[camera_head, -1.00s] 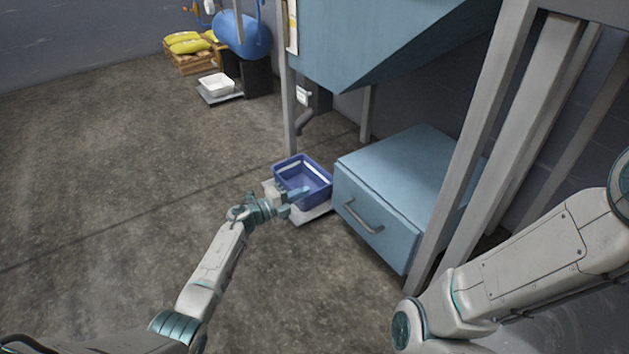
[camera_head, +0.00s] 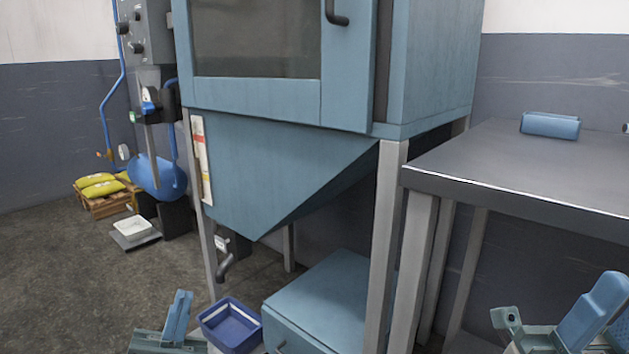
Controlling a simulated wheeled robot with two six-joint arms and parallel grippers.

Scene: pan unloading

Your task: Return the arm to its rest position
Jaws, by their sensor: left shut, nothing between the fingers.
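My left gripper (camera_head: 178,318) is at the bottom edge, left of centre, with its blue fingers shut and empty. In the picture it is just left of the blue bin (camera_head: 231,328), apart from it; the rest of its arm is out of frame. My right gripper (camera_head: 560,322) is at the bottom right corner, partly cut off by the frame edge, below the table in the picture. Whether its fingers are open or shut is unclear. The blue bin is low down under the blue hopper cabinet and looks empty.
A blue drawer box (camera_head: 325,300) is right of the bin. The blue hopper cabinet (camera_head: 290,165) stands on grey legs. A dark table (camera_head: 480,165) at the right holds a blue pan-like item (camera_head: 550,125).

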